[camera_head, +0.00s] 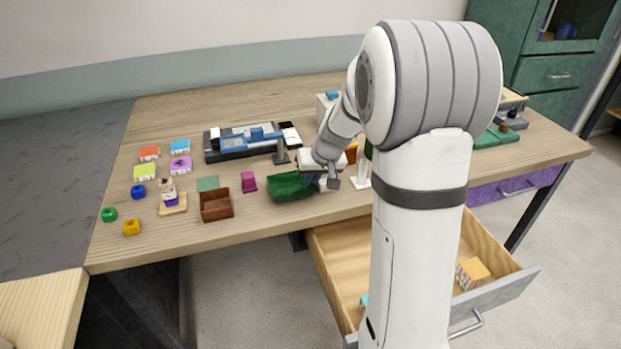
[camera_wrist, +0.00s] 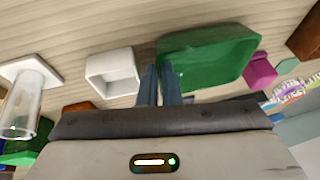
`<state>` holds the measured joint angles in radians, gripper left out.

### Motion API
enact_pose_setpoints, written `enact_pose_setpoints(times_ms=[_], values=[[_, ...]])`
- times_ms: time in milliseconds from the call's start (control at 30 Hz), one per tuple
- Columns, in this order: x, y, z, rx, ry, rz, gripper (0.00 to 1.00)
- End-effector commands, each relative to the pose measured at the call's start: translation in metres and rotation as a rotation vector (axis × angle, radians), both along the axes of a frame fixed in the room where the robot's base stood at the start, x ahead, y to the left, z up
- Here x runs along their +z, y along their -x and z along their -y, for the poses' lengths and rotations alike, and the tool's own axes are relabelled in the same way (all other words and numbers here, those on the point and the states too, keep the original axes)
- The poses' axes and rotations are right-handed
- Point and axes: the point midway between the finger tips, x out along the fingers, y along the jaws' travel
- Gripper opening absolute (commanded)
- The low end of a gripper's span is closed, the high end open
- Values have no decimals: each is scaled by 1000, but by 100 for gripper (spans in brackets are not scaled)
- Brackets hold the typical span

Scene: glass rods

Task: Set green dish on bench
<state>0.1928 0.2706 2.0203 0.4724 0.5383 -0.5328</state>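The green dish (camera_head: 290,187) is near the front edge of the wooden bench (camera_head: 185,108), and it also shows in the wrist view (camera_wrist: 210,58). My gripper (camera_head: 325,182) is at the dish's right end in the head view. In the wrist view my fingers (camera_wrist: 161,84) are close together, one on each side of the dish's near rim, and appear shut on it. I cannot tell whether the dish touches the bench or is held just above it.
A white open box (camera_wrist: 112,72) and a clear cylinder on a white base (camera_wrist: 25,95) stand beside my fingers. A magenta block (camera_head: 248,182) and brown box (camera_head: 216,205) are left of the dish. An open drawer (camera_head: 335,285) juts out below.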

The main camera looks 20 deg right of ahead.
Motion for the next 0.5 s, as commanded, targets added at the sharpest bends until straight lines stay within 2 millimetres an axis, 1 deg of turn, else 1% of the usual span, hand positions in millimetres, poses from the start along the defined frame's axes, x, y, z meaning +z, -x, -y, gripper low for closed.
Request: enact_pose_setpoints(times_ms=[200, 233, 300, 500], values=[[-4, 0, 1, -1, 0, 1, 0], [-3, 0, 1, -1, 0, 0, 6], [-3, 0, 1, -1, 0, 0, 12], [-3, 0, 1, -2, -1, 0, 13]])
